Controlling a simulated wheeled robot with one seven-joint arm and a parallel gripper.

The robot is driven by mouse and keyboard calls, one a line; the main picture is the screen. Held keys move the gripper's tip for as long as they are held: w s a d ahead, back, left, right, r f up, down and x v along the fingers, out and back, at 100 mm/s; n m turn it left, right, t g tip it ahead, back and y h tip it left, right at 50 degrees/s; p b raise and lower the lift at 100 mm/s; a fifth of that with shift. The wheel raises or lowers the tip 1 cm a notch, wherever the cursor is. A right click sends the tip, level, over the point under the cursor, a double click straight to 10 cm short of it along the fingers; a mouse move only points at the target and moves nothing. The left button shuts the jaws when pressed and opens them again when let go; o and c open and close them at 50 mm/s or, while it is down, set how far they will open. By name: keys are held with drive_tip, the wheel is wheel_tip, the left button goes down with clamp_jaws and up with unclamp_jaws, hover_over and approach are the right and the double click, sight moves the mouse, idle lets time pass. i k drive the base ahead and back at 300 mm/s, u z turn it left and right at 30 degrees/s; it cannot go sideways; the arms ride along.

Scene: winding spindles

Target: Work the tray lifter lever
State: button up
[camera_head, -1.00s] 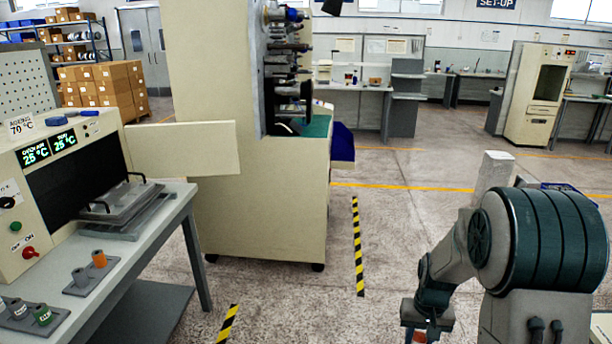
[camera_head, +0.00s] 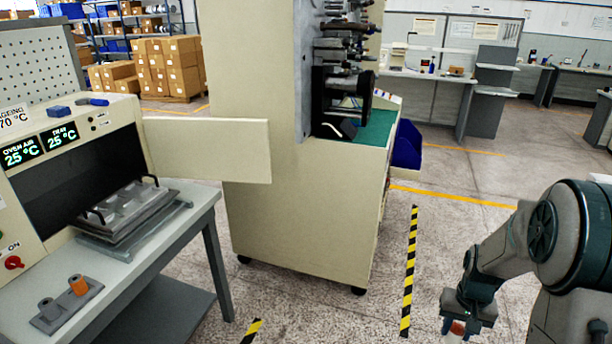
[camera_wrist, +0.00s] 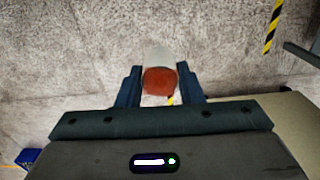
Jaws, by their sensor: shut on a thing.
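My gripper (camera_head: 460,318) hangs at the lower right in the head view, over open floor and well apart from the oven bench. In the wrist view my gripper (camera_wrist: 159,88) is shut on a small piece with a red-brown end (camera_wrist: 160,81) and a whitish part beyond it. A metal tray (camera_head: 130,205) with black handles sits at the oven mouth on the bench at left. I cannot make out a tray lifter lever for certain. A red knob (camera_head: 13,263) marked ON is on the oven front.
The ageing oven (camera_head: 70,135) has an open door (camera_head: 207,150) jutting right. A rack (camera_head: 66,304) with a grey and an orange spindle lies on the bench top (camera_head: 150,260). A tall cream machine (camera_head: 305,215) stands in the middle. Floor between it and my arm is clear.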

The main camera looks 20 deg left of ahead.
sight(134, 208)
drive_tip(key=u, duration=0.4)
drive_tip(key=i, duration=1.1)
drive_tip(key=u, duration=1.4)
drive_tip(key=i, duration=0.7)
drive_tip(key=u, duration=0.75)
